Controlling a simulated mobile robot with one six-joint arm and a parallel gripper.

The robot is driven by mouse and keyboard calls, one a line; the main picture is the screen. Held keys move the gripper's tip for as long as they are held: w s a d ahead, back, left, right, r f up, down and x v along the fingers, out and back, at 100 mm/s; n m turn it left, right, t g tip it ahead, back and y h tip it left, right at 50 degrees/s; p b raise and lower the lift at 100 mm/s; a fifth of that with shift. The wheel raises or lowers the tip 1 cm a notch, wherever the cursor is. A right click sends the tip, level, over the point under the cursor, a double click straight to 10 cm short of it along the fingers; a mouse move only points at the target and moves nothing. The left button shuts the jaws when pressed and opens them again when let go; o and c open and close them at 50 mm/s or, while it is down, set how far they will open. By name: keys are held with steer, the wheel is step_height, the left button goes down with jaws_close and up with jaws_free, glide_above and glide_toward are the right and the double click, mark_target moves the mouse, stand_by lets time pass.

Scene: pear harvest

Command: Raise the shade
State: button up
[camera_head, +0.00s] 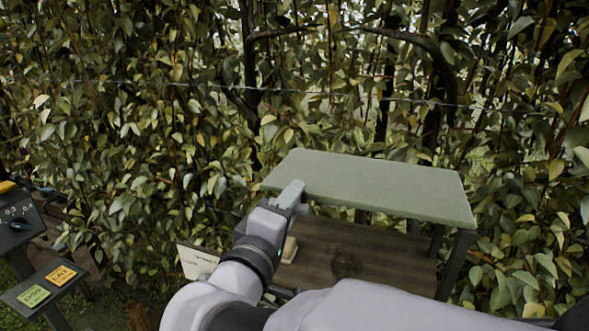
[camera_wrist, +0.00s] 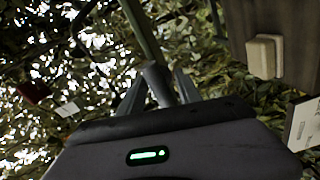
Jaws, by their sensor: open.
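The shade, a flat pale green panel (camera_head: 375,185), lies over a dark wooden table (camera_head: 345,255) in the head view, tilted slightly. My gripper (camera_head: 293,197) is at the shade's near left edge. In the wrist view the two dark fingers of my gripper (camera_wrist: 158,92) are apart. A short grey-green rounded piece (camera_wrist: 154,78) shows between them, and a green strip (camera_wrist: 141,32), apparently the shade's edge, runs up from it. I cannot tell whether the fingers touch it.
A cream block (camera_head: 290,248) rests on the table, also in the wrist view (camera_wrist: 263,57). A white sign (camera_head: 197,262) stands left of it. A dial panel (camera_head: 18,222) and green and orange cards (camera_head: 47,285) are at far left. Dense foliage and a wire fill the back.

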jaws_close()
stand_by(1.4)
